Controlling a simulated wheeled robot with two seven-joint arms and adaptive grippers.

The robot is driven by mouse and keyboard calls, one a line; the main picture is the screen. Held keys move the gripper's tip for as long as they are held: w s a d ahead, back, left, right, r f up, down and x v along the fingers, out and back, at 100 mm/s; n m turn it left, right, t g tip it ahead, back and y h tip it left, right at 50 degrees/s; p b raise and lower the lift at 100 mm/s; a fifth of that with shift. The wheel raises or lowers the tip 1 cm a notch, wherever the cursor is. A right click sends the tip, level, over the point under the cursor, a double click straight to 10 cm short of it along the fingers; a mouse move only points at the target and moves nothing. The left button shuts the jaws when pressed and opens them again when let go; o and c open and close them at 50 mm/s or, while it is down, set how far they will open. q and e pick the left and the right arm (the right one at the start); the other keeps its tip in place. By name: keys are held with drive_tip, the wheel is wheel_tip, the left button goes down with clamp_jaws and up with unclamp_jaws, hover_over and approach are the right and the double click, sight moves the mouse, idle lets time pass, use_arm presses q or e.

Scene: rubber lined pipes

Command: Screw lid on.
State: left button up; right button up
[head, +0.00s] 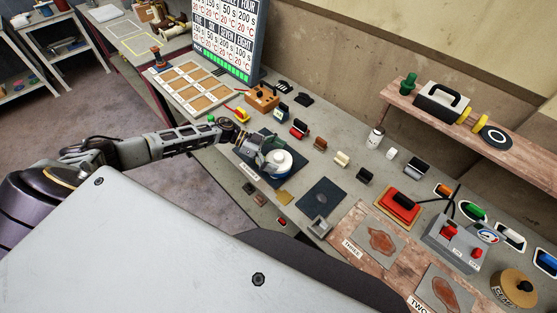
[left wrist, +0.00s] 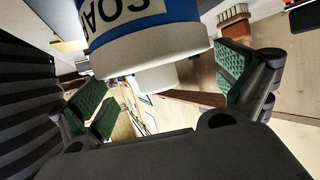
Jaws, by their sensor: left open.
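A white round container (head: 276,165) with a blue band stands on a dark square mat (head: 252,141) on the long grey bench. In the left wrist view the container (left wrist: 150,45) shows large, with part of a black-lettered label on its blue band. A smaller white knob or cap (left wrist: 157,79) sticks out from its white end; I cannot tell whether this is the lid or how tightly it sits. My left gripper (head: 263,148) is open at the container's left side. Its green-padded fingers (left wrist: 163,85) are spread to either side of the white end, with no clear grip on it. My right gripper is not in view.
A second dark mat (head: 321,197) lies to the right, with a grey square piece at its edge. A display board (head: 230,40) rises at the back.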

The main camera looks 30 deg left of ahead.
use_arm(q)
drive_tip(key=shift+s+n+t+y, duration=0.1)
drive_tip(key=shift+n+t+y, duration=0.2)
drive_tip(key=shift+n+t, duration=0.55)
drive_tip(key=shift+t, duration=0.25)
drive_tip(key=shift+n+t+y, duration=0.3)
drive_tip(key=shift+n+t, duration=0.1)
drive_tip(key=shift+n, duration=0.15)
drive_tip(key=c, duration=0.9)
drive_tip(key=shift+m+g+h+b, duration=0.4)
drive_tip(key=shift+m+g+b, duration=0.4)
drive_tip(key=shift+b, duration=0.15)
drive_tip(key=shift+f+m+g+b, duration=0.1)
drive_tip(key=shift+m+g+b, duration=0.5)
drive_tip(key=shift+g+b, duration=0.15)
